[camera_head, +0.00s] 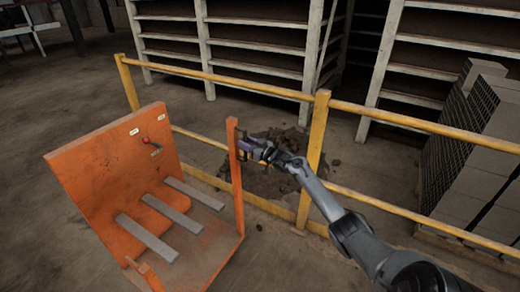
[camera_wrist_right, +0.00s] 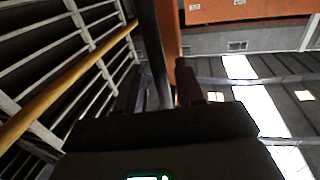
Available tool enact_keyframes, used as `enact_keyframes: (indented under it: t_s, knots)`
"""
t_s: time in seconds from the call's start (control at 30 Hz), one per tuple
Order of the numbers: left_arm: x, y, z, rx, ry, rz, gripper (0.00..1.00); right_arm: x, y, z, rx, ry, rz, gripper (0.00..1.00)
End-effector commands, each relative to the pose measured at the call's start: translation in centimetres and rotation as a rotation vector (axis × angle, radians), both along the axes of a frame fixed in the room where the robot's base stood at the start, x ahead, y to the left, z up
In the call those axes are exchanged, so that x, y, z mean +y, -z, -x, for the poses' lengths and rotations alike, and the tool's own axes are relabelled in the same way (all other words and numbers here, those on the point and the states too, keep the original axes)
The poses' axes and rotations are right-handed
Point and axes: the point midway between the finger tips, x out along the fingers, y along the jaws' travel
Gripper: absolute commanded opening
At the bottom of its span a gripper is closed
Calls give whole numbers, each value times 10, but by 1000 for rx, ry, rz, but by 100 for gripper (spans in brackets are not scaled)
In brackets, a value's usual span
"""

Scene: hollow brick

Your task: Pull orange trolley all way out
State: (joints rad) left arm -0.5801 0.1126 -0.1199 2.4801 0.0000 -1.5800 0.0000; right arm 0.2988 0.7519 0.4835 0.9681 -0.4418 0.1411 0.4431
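The orange trolley (camera_head: 105,155) stands at the left in the head view. It has a tall back panel, grey slats on its base and an upright orange post (camera_head: 236,180) at its right corner. My right gripper (camera_head: 246,150) is at the upper part of this post. In the right wrist view the post (camera_wrist_right: 158,50) runs between the two fingers of my right gripper (camera_wrist_right: 160,90). Narrow gaps show beside the post, so the fingers look open around it. My left gripper is in neither view.
A yellow railing (camera_head: 314,150) runs behind the trolley and past my right arm. A dark heap of rubble (camera_head: 270,180) lies behind it. Shelving racks (camera_head: 250,50) and stacked bricks (camera_head: 480,160) stand beyond. Bare floor (camera_head: 40,230) lies left of the trolley.

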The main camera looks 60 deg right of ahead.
Motion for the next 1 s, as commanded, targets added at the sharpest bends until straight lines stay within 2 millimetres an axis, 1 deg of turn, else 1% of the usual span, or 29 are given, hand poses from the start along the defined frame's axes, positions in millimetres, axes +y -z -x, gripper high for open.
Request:
enact_keyframes:
  t_s: [0.03,0.3,0.5,0.6,0.8,1.0]
  knots:
    - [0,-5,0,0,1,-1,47,2,-1,6,2,0,0,37]
    - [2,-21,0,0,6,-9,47,12,-2,42,3,1,0,37]
    - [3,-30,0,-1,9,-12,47,19,-2,69,2,2,1,37]
    - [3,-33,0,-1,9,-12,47,22,-1,80,2,1,-1,37]
    - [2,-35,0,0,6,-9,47,24,-1,91,0,2,0,37]
    - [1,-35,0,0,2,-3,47,25,-1,93,0,2,1,37]
